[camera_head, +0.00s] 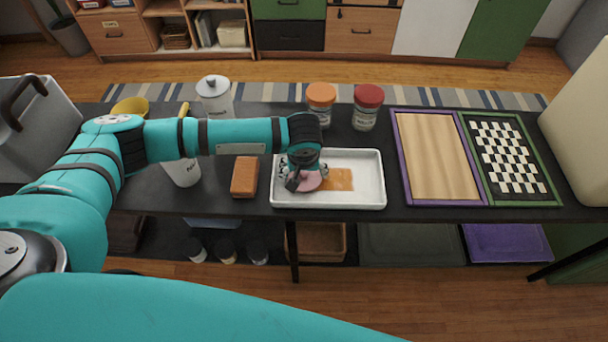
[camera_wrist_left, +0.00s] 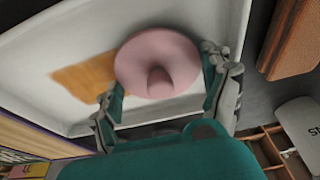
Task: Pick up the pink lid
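The pink lid (camera_head: 311,181) is a round disc with a knob in its middle. It is over the white tray (camera_head: 366,200), left of an orange-brown patch (camera_head: 338,180) on the tray floor. My left gripper (camera_head: 303,180) is right above it, partly hiding it. In the left wrist view the lid (camera_wrist_left: 150,55) has its knob toward the camera. The spread fingers of my left gripper (camera_wrist_left: 163,95) are on either side of it, the right finger close to its rim. Contact cannot be told. My right gripper is not in view.
A brown block (camera_head: 244,177) and a white canister (camera_head: 182,170) stand left of the tray. Jars with orange (camera_head: 321,94) and red (camera_head: 369,95) lids stand behind. A purple-framed panel (camera_head: 435,155) and a checkered board (camera_head: 508,157) lie to the right.

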